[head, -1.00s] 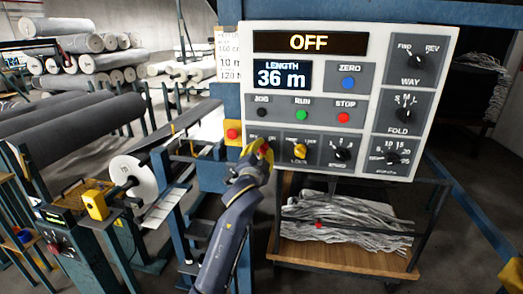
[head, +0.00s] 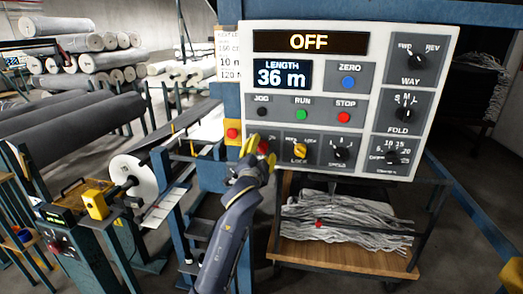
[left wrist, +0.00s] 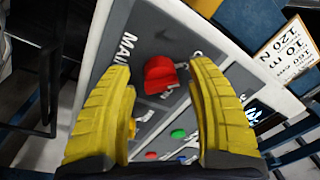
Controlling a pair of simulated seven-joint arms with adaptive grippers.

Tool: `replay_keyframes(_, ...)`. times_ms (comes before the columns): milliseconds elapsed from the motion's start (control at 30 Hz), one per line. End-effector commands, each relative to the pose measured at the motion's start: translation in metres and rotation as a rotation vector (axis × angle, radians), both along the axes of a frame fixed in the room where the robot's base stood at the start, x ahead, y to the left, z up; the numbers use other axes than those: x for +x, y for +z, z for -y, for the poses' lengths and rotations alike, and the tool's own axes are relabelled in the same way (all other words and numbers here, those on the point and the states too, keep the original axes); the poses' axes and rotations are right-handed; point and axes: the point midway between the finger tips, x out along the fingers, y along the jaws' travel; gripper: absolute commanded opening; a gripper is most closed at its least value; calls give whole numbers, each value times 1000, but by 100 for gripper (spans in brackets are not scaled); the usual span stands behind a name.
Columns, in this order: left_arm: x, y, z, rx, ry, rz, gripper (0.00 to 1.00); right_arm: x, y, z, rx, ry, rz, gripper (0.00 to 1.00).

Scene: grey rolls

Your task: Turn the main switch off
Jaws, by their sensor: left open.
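The main switch (left wrist: 160,75) is a red knob on the panel, beside the printed letters "MAIN" in the left wrist view. There it shows between the two yellow fingers of my left gripper (left wrist: 163,85), which is open, with a gap on both sides of the knob. The panel's top display (head: 308,41) reads "OFF". My right gripper is not in view.
A yellow box with a red button (head: 232,133) is just left of the panel. Right of the main switch is a yellow knob (head: 299,150). A cart with crumpled cloth (head: 340,225) stands below. Grey rolls (head: 75,125) lie at the left.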

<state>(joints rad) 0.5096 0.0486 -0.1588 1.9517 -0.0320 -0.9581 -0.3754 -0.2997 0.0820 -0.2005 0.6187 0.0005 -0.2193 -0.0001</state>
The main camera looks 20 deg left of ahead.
Motion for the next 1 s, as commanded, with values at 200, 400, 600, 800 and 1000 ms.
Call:
replay_keyframes(200, -33, -5, 3, -1, -1, -2, 56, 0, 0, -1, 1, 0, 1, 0)
replay_keyframes(400, -67, -8, 6, -1, -1, -2, 56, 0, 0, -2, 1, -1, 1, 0)
replay_keyframes(600, -95, -11, 8, -1, -1, -2, 56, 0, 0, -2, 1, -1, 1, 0)
replay_keyframes(800, -109, -12, 9, 0, 0, -2, 56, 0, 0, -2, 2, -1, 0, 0)
replay_keyframes(1000, -113, -13, 9, 0, 0, -2, 56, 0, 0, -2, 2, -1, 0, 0)
